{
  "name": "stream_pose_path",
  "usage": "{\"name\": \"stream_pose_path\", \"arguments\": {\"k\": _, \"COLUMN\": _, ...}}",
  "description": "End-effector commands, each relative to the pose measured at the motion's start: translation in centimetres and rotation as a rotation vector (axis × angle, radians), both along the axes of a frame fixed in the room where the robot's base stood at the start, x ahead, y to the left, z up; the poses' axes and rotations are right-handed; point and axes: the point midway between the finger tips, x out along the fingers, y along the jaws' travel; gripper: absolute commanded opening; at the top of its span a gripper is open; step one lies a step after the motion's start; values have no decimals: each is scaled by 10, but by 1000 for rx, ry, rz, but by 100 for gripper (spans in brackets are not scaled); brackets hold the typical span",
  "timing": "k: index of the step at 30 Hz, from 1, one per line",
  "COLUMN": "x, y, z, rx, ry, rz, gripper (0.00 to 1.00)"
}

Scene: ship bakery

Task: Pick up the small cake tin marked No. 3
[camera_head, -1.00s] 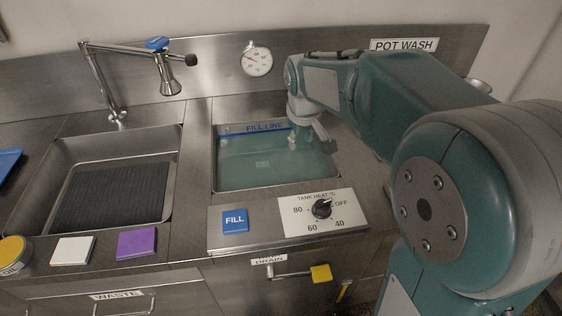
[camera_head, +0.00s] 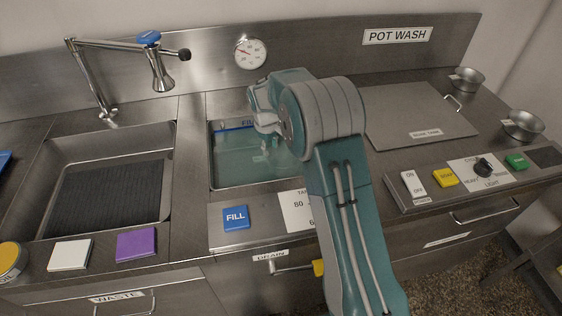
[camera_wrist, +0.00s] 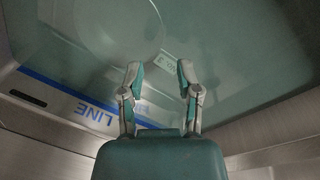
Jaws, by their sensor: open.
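My gripper (camera_wrist: 160,80) is open and empty in the wrist view, pointing down into the water-filled tank (camera_head: 285,187). A small pale label (camera_wrist: 165,62), which seems to read No. 3, shows through the water just beyond and between the fingertips. A faint round outline (camera_wrist: 118,28) lies beside it, up and to the left. The water blurs the tin's outline, and I cannot tell how far below the fingers it lies. In the head view my arm covers the tank's right part, and the gripper hangs over or into the water.
The fill line (camera_wrist: 95,112) marks the tank wall close to my gripper. An empty sink (camera_head: 110,190) with a tap (camera_head: 160,70) is at left. A flat lid (camera_head: 415,115) and two small metal bowls (camera_head: 466,80) (camera_head: 522,126) are at right. Buttons line the front edge.

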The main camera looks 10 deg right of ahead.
Motion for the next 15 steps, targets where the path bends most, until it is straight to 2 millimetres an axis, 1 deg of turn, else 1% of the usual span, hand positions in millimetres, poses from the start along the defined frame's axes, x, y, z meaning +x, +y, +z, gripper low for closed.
{"name": "stream_pose_path", "arguments": {"k": 6, "x": 2, "y": -4, "z": -35, "rx": -1, "ry": 6, "rz": -3, "gripper": 44}}
{"name": "stream_pose_path", "arguments": {"k": 11, "x": 4, "y": -4, "z": -53, "rx": -1, "ry": 3, "rz": -2, "gripper": 44}}
{"name": "stream_pose_path", "arguments": {"k": 14, "x": 6, "y": -4, "z": -66, "rx": 0, "ry": 3, "rz": -2, "gripper": 44}}
{"name": "stream_pose_path", "arguments": {"k": 15, "x": 8, "y": -4, "z": -73, "rx": 0, "ry": 5, "rz": -1, "gripper": 44}}
